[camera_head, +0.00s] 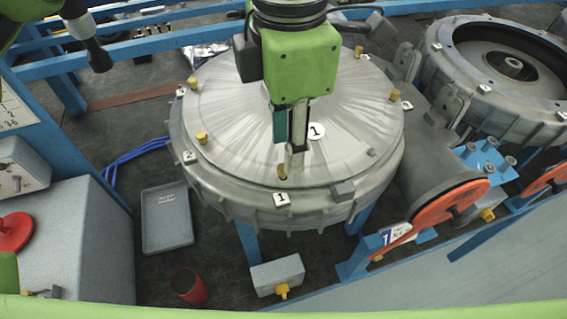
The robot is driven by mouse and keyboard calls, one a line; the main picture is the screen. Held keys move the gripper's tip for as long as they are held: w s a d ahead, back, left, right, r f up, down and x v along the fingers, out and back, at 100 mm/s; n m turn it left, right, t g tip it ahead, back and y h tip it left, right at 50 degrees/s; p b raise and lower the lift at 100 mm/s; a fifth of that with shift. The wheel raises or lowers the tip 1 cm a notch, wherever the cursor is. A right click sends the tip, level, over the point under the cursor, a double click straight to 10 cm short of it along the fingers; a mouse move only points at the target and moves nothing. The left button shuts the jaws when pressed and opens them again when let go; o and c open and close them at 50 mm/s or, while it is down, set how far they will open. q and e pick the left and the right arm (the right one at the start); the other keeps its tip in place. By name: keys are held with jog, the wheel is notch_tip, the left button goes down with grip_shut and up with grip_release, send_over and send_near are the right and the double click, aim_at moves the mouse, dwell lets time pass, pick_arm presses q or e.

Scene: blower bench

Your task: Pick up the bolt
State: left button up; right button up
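Several brass-yellow bolts stand around the rim of the round grey blower cover (235,110). The bolt at the front (283,172) is upright near a white label marked 1. Other bolts show at left (202,137), far left (192,83), right (394,95) and back right (358,51).
A second open blower housing (450,65) stands at right. Red handwheels (437,204) and a blue bracket (488,160) are at front right. A grey tray (167,240), a red cup (189,287) and a grey box (277,275) lie in front. Blue rails (150,45) run behind.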

aim_at(282, 168)
pick_arm(q)
jog(key=f, duration=0.1)
jog(key=f+p, duration=0.1)
jog(key=f, duration=0.1)
jog(key=shift+s+a+f+p, duration=0.3)
jog(key=shift+a+f+p, duration=0.05)
jog(key=shift+f, duration=0.15)
jog(key=shift+d, duration=0.1)
jog(key=c, duration=0.8)
grip_shut()
pick_arm(e)
jog(key=shift+s+d+r, duration=0.15)
jog(key=shift+s+r, duration=0.3)
jog(key=shift+r, duration=0.1)
jog(key=shift+s+d+r, duration=0.15)
jog(key=shift+s+r, duration=0.25)
jog(key=shift+r, duration=0.15)
